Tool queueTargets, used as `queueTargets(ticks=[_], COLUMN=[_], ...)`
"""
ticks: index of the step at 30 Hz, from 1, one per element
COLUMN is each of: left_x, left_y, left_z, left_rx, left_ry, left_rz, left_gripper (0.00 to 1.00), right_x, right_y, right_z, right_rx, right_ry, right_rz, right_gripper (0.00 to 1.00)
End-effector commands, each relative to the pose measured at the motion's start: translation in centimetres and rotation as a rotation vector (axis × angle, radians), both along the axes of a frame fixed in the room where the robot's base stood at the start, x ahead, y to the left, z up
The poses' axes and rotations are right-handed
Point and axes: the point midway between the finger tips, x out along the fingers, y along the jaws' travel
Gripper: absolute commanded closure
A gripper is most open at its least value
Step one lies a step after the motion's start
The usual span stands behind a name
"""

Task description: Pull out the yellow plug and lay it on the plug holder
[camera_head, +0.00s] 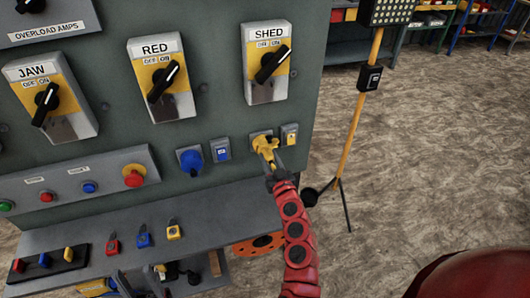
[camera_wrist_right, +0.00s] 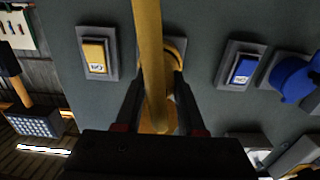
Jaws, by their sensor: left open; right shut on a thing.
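The yellow plug (camera_head: 265,146) is at its socket on the right of the grey panel. My right gripper (camera_head: 272,168) is shut on it. In the right wrist view the yellow plug (camera_wrist_right: 150,60) runs between the fingers of the right gripper (camera_wrist_right: 158,90) and hides much of the socket, so I cannot tell how deep it sits. The plug holder looks to be the black base (camera_head: 72,264) with red, blue and yellow pieces at the left end of the shelf. My left gripper (camera_head: 145,283) is open, dark and partly cut off at the bottom edge, below the shelf.
A blue plug (camera_head: 190,160) sits in a socket to the left. Red, blue and yellow padlocks (camera_head: 143,237) lie on the shelf (camera_head: 215,222). Rotary switches (camera_head: 268,62) and push buttons (camera_head: 133,175) stick out of the panel. A yellow stand (camera_head: 350,125) is on the right.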

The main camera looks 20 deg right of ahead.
Motion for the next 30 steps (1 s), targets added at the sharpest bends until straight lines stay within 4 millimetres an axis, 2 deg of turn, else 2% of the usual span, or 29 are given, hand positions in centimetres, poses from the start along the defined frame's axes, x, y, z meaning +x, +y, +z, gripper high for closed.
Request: queueTargets(ticks=[8,30], left_x=[0.0,0.0], left_y=[0.0,0.0], left_z=[-0.1,-0.7], left_rx=[0.0,0.0], left_ry=[0.0,0.0], left_rz=[0.0,0.0], left_gripper=[0.5,0.5], right_x=[-0.4,-4.4], right_y=[0.0,-0.1], right_z=[-0.1,-0.2], right_rx=[0.0,0.0], right_ry=[0.002,0.002], right_rz=[0.0,0.001], right_gripper=[0.99,0.99])
